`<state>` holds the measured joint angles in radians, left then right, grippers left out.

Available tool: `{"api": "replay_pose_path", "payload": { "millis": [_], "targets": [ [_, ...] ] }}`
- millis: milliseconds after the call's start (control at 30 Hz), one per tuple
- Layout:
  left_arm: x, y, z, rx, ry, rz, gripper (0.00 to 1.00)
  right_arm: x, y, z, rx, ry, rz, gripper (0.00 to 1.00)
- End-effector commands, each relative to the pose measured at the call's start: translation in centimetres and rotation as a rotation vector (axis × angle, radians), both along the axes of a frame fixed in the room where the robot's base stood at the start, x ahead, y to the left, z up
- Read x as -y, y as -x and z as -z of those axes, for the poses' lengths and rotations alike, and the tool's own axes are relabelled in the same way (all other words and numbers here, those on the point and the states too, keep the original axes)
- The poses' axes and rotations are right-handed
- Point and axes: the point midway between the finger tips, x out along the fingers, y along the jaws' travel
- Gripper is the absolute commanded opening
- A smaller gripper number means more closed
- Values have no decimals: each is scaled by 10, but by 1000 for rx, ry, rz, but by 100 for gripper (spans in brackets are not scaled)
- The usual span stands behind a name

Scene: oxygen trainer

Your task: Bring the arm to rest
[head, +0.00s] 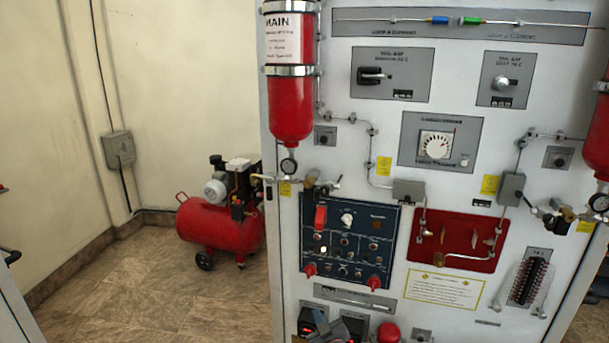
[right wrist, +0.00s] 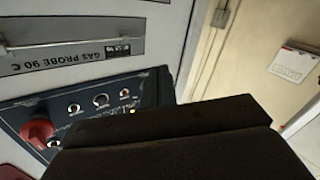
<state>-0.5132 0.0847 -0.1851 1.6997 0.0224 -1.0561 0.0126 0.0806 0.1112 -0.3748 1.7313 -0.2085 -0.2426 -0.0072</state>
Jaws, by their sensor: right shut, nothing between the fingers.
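The oxygen trainer panel (head: 345,125) stands upright in front of me, white with grey plates, pipes and gauges. My right gripper (head: 338,329) shows only in part at the bottom edge of the head view, low in front of the panel. In the right wrist view its dark fingers (right wrist: 170,122) are together, with nothing between them. Part of the panel, with a red knob (right wrist: 38,132) and small round controls, shows beyond the fingers there. Whether the gripper touches the panel cannot be told. My left gripper is not in the head view.
A red cylinder (head: 290,105) hangs on the panel's left side, with a gauge below it. A dark blue control board (head: 333,259) carries protruding red knobs. A red compressor (head: 215,225) stands on the floor by the wall. The tiled floor (head: 150,295) at left is clear.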

Motion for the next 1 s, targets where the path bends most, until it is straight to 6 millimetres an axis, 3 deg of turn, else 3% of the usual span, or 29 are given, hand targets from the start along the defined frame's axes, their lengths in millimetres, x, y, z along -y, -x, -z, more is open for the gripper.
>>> {"api": "replay_pose_path", "payload": {
  "millis": [33,200,367,500,667,800,1000],
  "targets": [
    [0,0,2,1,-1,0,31,7,13,31,-69,0,18,0],
    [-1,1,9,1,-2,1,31,31,57,123,-287,2,77,0],
    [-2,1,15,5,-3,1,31,53,112,203,-488,7,129,0],
    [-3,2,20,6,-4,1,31,71,168,267,-661,13,171,0],
    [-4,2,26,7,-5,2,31,90,240,331,-854,21,216,0],
    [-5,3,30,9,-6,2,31,105,311,379,-1022,28,253,0],
    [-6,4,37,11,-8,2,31,124,413,431,-1249,40,301,0]
  ]
}}
